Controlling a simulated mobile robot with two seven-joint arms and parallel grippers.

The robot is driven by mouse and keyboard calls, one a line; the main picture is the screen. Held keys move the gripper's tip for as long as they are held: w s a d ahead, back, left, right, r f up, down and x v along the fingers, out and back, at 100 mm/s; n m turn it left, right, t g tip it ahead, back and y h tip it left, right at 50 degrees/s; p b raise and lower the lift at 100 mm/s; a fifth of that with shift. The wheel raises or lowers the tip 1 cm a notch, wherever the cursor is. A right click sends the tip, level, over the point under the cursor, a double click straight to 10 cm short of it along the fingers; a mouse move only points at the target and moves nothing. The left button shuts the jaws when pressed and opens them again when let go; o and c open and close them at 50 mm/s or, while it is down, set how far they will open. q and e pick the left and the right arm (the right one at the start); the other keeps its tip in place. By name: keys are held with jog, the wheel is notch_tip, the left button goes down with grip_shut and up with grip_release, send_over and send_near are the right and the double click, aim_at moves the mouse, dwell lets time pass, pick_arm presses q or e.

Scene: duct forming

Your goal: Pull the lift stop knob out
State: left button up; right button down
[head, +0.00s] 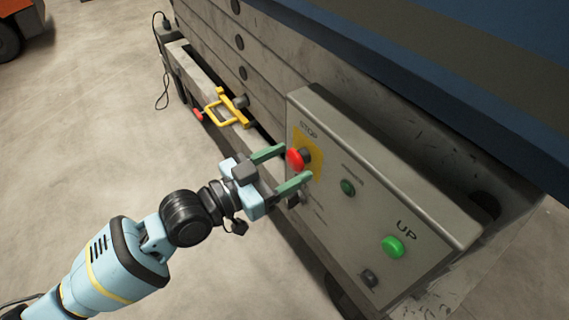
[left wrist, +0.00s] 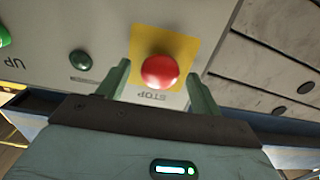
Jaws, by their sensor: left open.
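The red lift stop knob (head: 297,158) stands out from a yellow plate (head: 306,152) under the word STOP on the grey control panel. My left gripper (head: 282,167) is in front of the knob with its green fingers open, one to each side of it. In the left wrist view the knob (left wrist: 160,72) shows between the two finger tips (left wrist: 160,85), with a gap on either side. I cannot tell whether a finger touches it. My right gripper is in neither view.
The grey panel (head: 350,225) also has a bright green UP button (head: 392,246), a dark green button (head: 348,187) and a dark knob (head: 369,278). A yellow handle (head: 228,107) is on the lift's side. Open concrete floor (head: 90,120) lies left.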

pick_arm(q)
jog(key=shift+c, duration=0.5)
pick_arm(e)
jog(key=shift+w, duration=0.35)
pick_arm(q)
jog(key=shift+c, duration=1.1)
jog(key=c, duration=1.1)
jog(key=shift+v, duration=0.8)
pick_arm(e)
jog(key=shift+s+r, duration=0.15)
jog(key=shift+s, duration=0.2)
pick_arm(q)
jog(key=o, duration=1.3)
jog(key=shift+o, duration=0.6)
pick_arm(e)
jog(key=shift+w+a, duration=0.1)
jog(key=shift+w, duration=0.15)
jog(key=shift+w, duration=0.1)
